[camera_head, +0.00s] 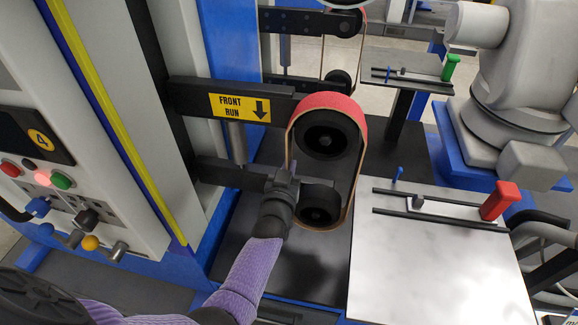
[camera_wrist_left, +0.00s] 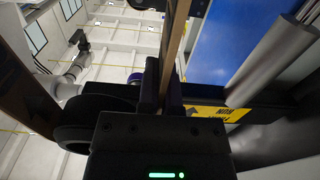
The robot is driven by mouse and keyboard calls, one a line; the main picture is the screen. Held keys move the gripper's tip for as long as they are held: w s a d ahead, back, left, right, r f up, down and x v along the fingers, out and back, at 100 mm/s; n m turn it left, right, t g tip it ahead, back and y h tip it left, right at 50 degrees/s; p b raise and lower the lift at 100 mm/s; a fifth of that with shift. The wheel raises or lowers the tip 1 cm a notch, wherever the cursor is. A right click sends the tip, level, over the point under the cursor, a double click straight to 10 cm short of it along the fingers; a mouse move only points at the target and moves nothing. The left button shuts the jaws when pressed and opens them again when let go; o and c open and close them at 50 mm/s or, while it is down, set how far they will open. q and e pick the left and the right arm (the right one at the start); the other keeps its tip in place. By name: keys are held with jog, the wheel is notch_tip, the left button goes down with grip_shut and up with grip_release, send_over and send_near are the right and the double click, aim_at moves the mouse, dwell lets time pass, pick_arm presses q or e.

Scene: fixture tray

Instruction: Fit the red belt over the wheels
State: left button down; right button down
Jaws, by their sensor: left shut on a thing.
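The red belt (camera_head: 339,101) is a tall loop, red outside and tan inside. In the head view it lies over the top of the upper black wheel (camera_head: 325,139) and passes down the right side and beneath the lower black wheel (camera_head: 320,207). I cannot tell how fully it sits on either wheel. My left gripper (camera_head: 284,183) is shut on the belt's left run, beside the lower wheel, and hides part of that run. In the left wrist view the tan strip of belt (camera_wrist_left: 174,42) rises from between the closed fingers (camera_wrist_left: 163,88). My right gripper is not in view.
A dark arm with a yellow "FRONT RUN" label (camera_head: 240,107) reaches to the upper wheel. A control panel (camera_head: 60,180) stands at left. A pale plate (camera_head: 430,260) with a red-handled rail (camera_head: 499,201) lies at right. A grey robot (camera_head: 520,100) stands behind it.

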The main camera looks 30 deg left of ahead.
pick_arm(q)
jog(key=shift+c, duration=2.4)
grip_release()
jog(key=p+v, duration=0.6)
jog(key=v, duration=0.5)
